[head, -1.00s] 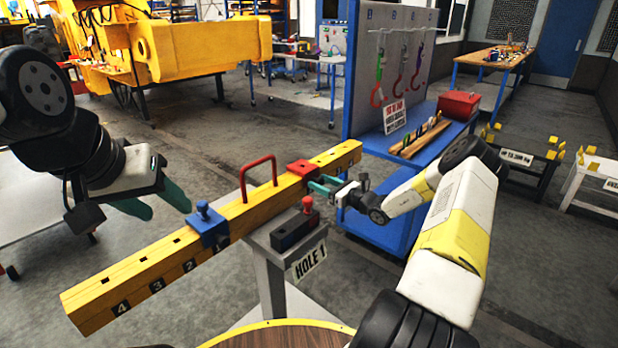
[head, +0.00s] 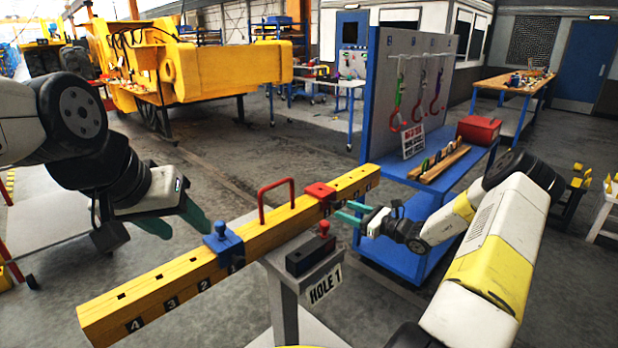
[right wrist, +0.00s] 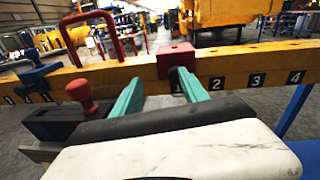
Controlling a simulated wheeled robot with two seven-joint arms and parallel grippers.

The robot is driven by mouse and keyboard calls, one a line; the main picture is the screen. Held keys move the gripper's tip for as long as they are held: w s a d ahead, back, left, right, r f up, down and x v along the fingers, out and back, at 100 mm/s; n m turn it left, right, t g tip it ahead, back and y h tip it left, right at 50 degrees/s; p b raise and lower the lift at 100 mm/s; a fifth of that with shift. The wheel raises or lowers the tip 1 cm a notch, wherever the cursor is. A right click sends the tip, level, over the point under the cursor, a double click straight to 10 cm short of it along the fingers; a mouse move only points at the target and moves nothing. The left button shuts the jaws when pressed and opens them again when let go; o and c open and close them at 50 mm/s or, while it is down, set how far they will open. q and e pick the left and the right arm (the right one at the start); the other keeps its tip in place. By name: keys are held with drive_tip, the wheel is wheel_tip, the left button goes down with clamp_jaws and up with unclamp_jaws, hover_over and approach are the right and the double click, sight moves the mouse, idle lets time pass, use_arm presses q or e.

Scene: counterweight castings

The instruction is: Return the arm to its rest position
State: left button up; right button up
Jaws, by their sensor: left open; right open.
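My right gripper (head: 348,212) is open and empty, its green fingers just in front of the yellow beam near the red block (head: 319,192). In the right wrist view its fingers (right wrist: 160,95) point at the beam, with the red block (right wrist: 176,56) just beyond the right finger. My left gripper (head: 175,220) is open and empty, above and left of the beam near the blue block (head: 222,240). The yellow beam (head: 150,297) carries numbered holes, both blocks and a red handle (head: 262,204).
A grey stand (head: 285,300) labelled HOLE 1 holds a dark box (head: 310,255) with a red knob. A blue cart (head: 385,255) with a hook panel (head: 400,70) stands behind my right arm. A wooden bench (head: 515,86) is at the back right. Floor beyond the beam is open.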

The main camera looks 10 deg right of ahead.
drive_tip(key=s+a+r+n+g+h, duration=0.1)
drive_tip(key=s+a+r+n+g, duration=0.9)
drive_tip(key=s+a+r+n, duration=0.4)
drive_tip(key=s+d+r+n+t+h, duration=0.1)
drive_tip(key=s+r+n+h, duration=0.3)
drive_tip(key=s, duration=0.8)
drive_tip(key=s+d+r+n+t+h, duration=0.2)
drive_tip(key=s+d+r+n+h, duration=0.1)
drive_tip(key=s+r+n, duration=0.4)
drive_tip(key=s+n+h, duration=0.1)
drive_tip(key=s+n, duration=0.1)
drive_tip(key=s, duration=0.2)
drive_tip(key=shift+s+h, duration=0.4)
